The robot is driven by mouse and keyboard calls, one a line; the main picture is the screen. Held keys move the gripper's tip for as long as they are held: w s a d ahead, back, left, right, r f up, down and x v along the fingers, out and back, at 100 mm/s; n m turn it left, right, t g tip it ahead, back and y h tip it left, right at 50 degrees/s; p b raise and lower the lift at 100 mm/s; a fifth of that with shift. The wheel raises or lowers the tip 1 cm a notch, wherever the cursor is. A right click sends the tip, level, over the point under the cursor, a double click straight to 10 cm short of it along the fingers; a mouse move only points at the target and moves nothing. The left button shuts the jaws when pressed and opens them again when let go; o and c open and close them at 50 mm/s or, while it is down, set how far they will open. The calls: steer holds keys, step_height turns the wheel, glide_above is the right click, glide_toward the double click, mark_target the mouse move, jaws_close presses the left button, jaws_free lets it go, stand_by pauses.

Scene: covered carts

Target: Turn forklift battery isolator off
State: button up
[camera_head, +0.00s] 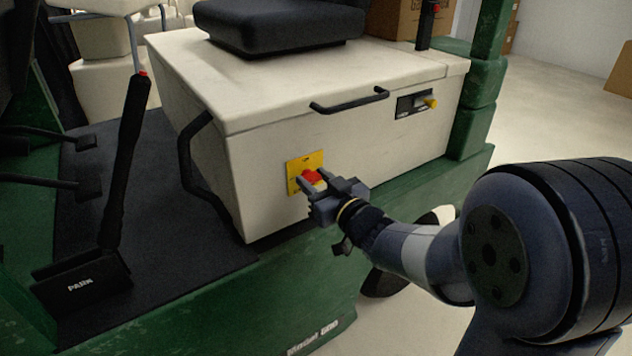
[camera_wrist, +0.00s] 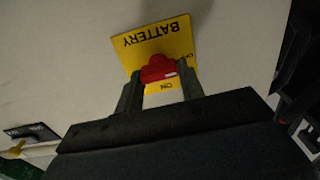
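The battery isolator is a red knob (camera_head: 312,177) on a yellow plate (camera_head: 293,168) on the side of the forklift's cream battery cover. In the wrist view the red knob (camera_wrist: 157,69) sits on the yellow plate (camera_wrist: 178,40), which reads "BATTERY" upside down, with "ON" at its lower part. My gripper (camera_head: 313,184) is in front of the plate, its fingers apart and pointing at the knob. In the wrist view the fingertips of my gripper (camera_wrist: 159,85) are on both sides of the knob; I cannot tell whether they touch it.
A black handle (camera_head: 350,101) and a panel with a yellow knob (camera_head: 430,102) are on the cover's right. Another black handle (camera_head: 195,165) is at its left corner. A black seat (camera_head: 285,25) is on top. The parking lever (camera_head: 127,165) stands at the left.

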steer(key=o, duration=0.4)
steer(key=shift+o, duration=0.2)
steer(key=p+v, duration=0.2)
steer(key=v, duration=0.9)
steer(key=shift+w, duration=0.15)
steer(key=b+x, duration=0.2)
steer(key=x, duration=0.8)
steer(key=shift+w+a+f, duration=0.1)
steer(key=shift+w+a, duration=0.15)
steer(key=shift+a, duration=0.1)
steer(key=shift+w+r+m+p, duration=0.1)
steer(key=shift+r+m+p, duration=0.15)
steer(key=shift+p, duration=0.25)
steer(key=shift+f+m+p, duration=0.1)
steer(key=shift+m+p, duration=0.4)
steer(key=shift+m, duration=0.35)
steer(key=shift+d, duration=0.1)
